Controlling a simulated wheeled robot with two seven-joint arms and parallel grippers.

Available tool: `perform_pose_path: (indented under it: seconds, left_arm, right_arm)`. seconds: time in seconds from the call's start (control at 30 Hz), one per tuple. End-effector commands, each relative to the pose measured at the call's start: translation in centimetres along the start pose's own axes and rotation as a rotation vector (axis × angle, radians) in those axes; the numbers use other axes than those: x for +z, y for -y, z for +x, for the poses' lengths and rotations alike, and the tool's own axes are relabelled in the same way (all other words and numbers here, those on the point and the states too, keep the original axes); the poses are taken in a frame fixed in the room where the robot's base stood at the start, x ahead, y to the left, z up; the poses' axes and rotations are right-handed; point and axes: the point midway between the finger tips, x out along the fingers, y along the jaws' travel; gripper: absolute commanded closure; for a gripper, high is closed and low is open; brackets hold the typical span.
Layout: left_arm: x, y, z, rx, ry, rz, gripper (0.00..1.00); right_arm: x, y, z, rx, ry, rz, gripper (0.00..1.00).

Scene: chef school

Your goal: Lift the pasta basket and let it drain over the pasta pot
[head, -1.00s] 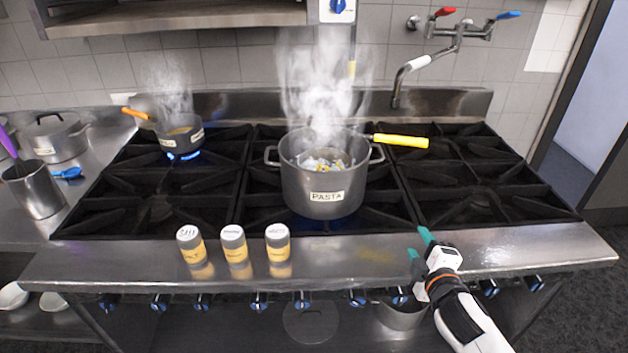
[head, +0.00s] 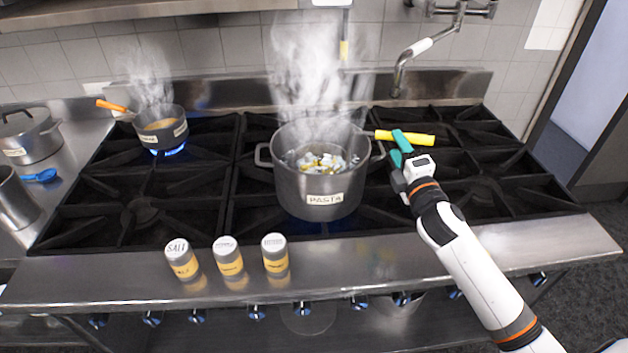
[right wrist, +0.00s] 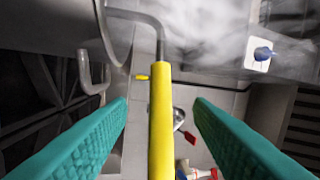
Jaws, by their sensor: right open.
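The grey pasta pot (head: 325,193), labelled PASTA, stands on the middle of the stove and steams. The pasta basket sits inside it with pasta (head: 320,160) in view; its body is largely hidden by the pot. The basket's yellow handle (head: 415,139) sticks out to the right over the pot's rim. My right gripper (head: 399,148) is open at the handle, with its teal fingers close to it. In the right wrist view the yellow handle (right wrist: 161,120) runs between the two open fingers, with a gap on each side. My left gripper is not in view.
A smaller steaming pot (head: 162,128) with an orange handle sits over a lit blue flame at the back left. Several seasoning jars (head: 228,257) stand on the stove's front ledge. A tap (head: 412,55) hangs at the back right. The right burners are clear.

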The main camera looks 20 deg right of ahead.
Motion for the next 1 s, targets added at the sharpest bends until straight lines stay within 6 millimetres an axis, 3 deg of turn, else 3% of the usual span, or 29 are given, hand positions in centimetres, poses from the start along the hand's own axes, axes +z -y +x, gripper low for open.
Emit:
perform_pose_path:
  seconds: [0.33, 0.63, 0.67, 0.93, 1.0]
  left_arm:
    - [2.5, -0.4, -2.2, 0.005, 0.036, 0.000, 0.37]
    - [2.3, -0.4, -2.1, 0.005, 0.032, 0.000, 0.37]
    - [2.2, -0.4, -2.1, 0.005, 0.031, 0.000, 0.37]
    - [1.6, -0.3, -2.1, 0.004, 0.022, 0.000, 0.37]
    - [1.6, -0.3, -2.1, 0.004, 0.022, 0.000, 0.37]
  right_arm:
    - [0.7, 0.2, 4.6, 0.000, -0.001, 0.001, 0.53]
    - [0.7, -0.1, 5.1, 0.001, 0.000, 0.000, 0.53]
    - [0.7, -0.1, 5.1, 0.001, 0.000, 0.000, 0.55]
    - [0.7, -0.1, 5.1, 0.001, 0.000, 0.000, 0.99]
    - [0.7, -0.1, 5.1, 0.001, 0.000, 0.000, 1.00]
